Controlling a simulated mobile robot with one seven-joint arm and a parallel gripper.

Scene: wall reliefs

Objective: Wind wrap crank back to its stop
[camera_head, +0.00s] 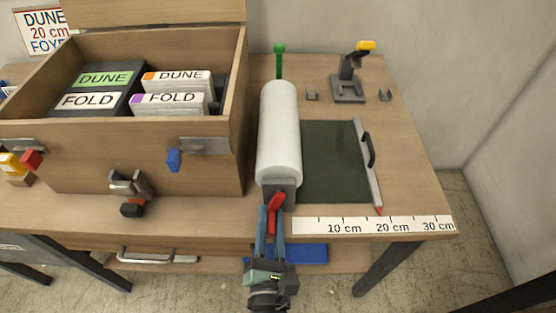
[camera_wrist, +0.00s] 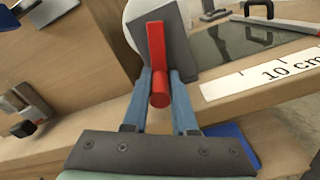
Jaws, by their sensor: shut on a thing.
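The wrap crank (camera_head: 275,202) is a red lever on a dark grey block (camera_head: 281,191) at the front end of a white roll (camera_head: 279,130). In the wrist view the red crank (camera_wrist: 157,60) slants slightly, with its round knob low between my fingers. My gripper (camera_head: 270,220) reaches in from the front edge of the table. Its two blue fingers are shut on the crank, one on each side, as the wrist view also shows (camera_wrist: 160,92). The crank's stop cannot be made out.
A wooden box (camera_head: 215,160) with labelled packs stands left of the roll. A dark green sheet (camera_head: 332,160) and a grey bar with a black handle (camera_head: 367,165) lie right. A ruler strip (camera_head: 400,225) runs along the front edge. A yellow-topped lever (camera_head: 350,75) stands behind.

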